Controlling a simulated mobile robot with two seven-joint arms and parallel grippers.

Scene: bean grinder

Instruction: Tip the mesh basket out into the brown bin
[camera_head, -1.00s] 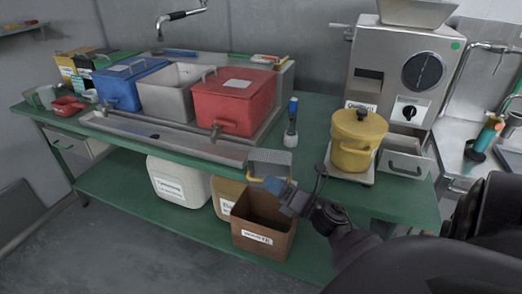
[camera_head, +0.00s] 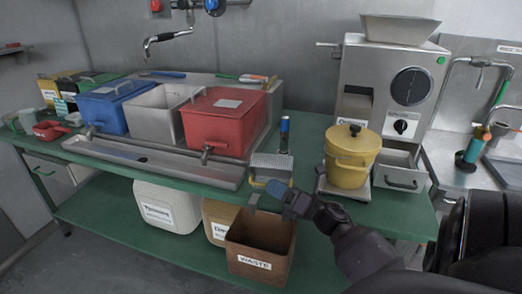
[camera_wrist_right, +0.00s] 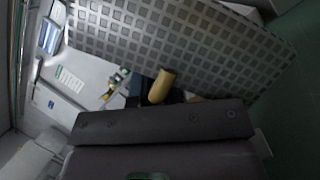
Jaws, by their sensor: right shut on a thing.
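The mesh basket (camera_head: 272,163), a grey perforated box with a yellow handle, shows at the bench's front edge in the head view. My right gripper (camera_head: 278,190) is shut on its handle. In the right wrist view the basket's mesh wall (camera_wrist_right: 180,40) fills the top, and the yellow handle (camera_wrist_right: 161,86) shows by the dark jaws. The basket looks roughly level; its contents cannot be made out. The brown bin (camera_head: 258,264), labelled WASTE and open on top, stands below and slightly left of the basket. Its inside is dark. My left gripper is out of view.
A red lidded container (camera_head: 222,122) and a grey tray stand left of the basket. A blue-topped bottle (camera_head: 284,135) stands behind it. A yellow pot (camera_head: 350,160) on a scale and a steel grinder (camera_head: 395,90) are to the right. A white container (camera_head: 165,205) sits left of the bin.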

